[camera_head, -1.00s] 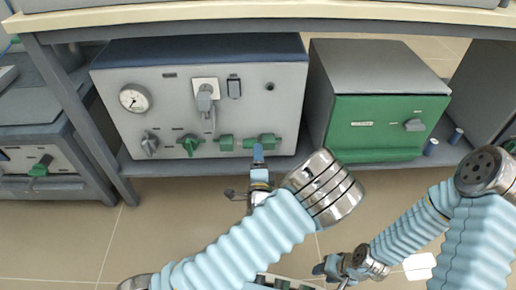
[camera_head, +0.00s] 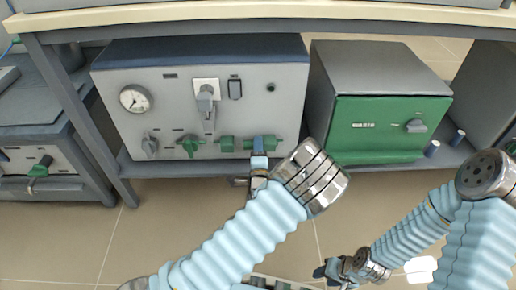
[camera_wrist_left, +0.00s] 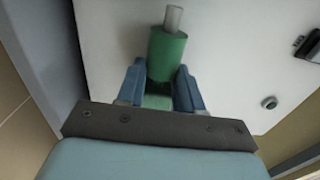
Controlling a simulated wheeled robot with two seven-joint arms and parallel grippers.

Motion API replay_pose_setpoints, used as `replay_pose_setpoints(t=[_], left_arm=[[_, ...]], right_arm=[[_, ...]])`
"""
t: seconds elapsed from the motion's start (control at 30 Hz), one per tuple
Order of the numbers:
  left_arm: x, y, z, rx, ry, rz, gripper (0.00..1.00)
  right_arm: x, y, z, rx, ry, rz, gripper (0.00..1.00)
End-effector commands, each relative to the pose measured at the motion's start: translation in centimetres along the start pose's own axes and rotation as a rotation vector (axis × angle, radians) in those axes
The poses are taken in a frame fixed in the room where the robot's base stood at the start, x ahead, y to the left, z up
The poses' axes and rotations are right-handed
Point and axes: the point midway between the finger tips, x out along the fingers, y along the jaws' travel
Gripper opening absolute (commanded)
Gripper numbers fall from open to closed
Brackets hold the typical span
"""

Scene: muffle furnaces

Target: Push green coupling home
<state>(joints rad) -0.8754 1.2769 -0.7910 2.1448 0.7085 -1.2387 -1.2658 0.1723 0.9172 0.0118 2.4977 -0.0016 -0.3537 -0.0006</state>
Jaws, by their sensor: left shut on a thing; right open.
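The grey furnace control box (camera_head: 110,80) stands on the low shelf, with green fittings along its lower front. The green coupling (camera_head: 272,143) at the lower right of that front is partly hidden by my left gripper (camera_head: 258,146). In the left wrist view, the green coupling (camera_wrist_left: 166,55) is a cylinder with a grey stub (camera_wrist_left: 173,18) at its far end. The fingers of my left gripper (camera_wrist_left: 160,88) are shut on its near part, one on each side. My right gripper (camera_head: 335,270) is open, low and well away from the box.
Another green fitting (camera_head: 227,144) sits just left of the coupling, and a green-handled valve (camera_head: 189,146) further left. A green-fronted furnace (camera_head: 385,125) stands to the right. The table top (camera_head: 270,10) overhangs above.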

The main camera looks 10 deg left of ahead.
Motion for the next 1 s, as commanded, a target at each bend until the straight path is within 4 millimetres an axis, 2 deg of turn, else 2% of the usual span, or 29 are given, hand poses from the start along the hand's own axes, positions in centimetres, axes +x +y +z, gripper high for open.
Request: replay_pose_setpoints(t=[0.27,0.5,0.77,0.8,0.97,1.0], left_arm=[[0.0,0.0,0.1,0.001,0.000,0.001,0.00],[0.0,0.1,3.2,0.003,-0.003,0.002,0.00],[0.0,0.1,3.6,0.001,-0.005,0.001,0.00],[0.0,0.1,3.7,0.001,-0.005,0.001,0.36],[0.0,0.1,3.6,0.001,-0.003,0.001,0.60],[0.0,0.1,3.5,0.001,-0.003,0.001,0.60]], right_arm=[[0.0,0.0,0.0,0.000,0.000,0.000,0.43],[0.0,0.0,0.0,0.000,0.000,0.000,0.43],[0.0,0.0,0.0,0.000,0.000,0.000,0.43],[0.0,0.0,0.0,0.000,0.000,0.000,0.43],[0.0,0.0,0.0,0.000,0.000,0.000,0.43],[0.0,0.0,0.0,0.000,0.000,0.000,0.43]])
